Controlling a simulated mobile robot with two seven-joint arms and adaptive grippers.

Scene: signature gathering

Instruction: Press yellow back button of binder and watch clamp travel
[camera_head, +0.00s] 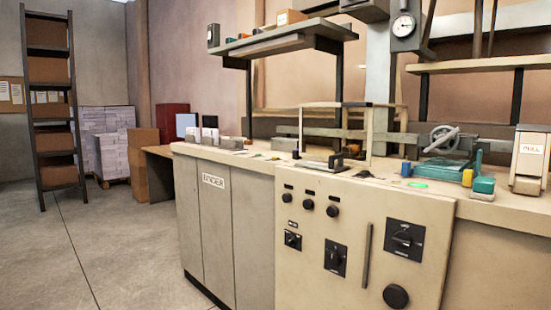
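Another yellow piece (467,178) is beside a teal part further right, and a small yellow-orange piece (295,154) is near the guard frame (332,104). I cannot tell which of these is the back button. The clamp cannot be clearly made out; a metal bar with a handwheel (443,138) runs along the back. Neither of my grippers shows.
A green round button (418,185) and a teal block (483,188) lie near the front edge. A white PULL box (530,160) stands at right. A shelf (285,40) overhangs the worktop. A rack (52,100) and paper stacks (110,155) stand left. The left floor is open.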

